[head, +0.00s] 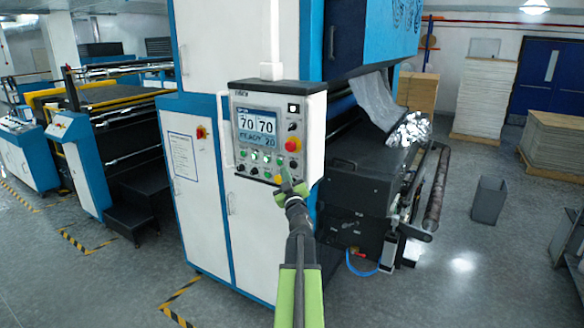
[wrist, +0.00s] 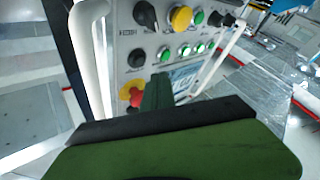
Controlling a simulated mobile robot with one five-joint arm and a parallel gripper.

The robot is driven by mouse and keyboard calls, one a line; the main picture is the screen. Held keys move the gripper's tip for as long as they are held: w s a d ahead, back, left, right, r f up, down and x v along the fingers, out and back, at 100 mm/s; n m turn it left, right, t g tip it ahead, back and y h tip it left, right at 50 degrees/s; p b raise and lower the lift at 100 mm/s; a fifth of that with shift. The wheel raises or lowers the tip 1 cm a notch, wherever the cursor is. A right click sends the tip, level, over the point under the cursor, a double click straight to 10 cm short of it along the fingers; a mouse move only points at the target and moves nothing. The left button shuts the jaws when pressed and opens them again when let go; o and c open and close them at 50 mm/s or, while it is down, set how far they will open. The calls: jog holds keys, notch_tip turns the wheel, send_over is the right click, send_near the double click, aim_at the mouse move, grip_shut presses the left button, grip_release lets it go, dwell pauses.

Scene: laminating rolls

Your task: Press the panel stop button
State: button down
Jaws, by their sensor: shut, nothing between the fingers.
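The control panel (head: 311,130) is a grey box with a screen and several buttons, on the front of the white and blue machine. Its red stop button (head: 293,145) with a yellow collar sits right of the screen. The red button (wrist: 137,99) also shows in the wrist view, just left of my fingertips and partly hidden by them. My gripper (head: 286,172) is shut and empty, in front of the panel's lower right part, with its tip below the red button in the head view. In the wrist view the closed fingers (wrist: 157,92) point at the panel. I cannot tell whether they touch it.
Green lit buttons (wrist: 183,51), a yellow button (wrist: 181,17) and a black knob (wrist: 146,15) are close by. A white rail (wrist: 88,35) runs beside the panel. A grey bin (head: 489,200) stands at right.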

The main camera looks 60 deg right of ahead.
jog(key=shift+a, duration=1.65)
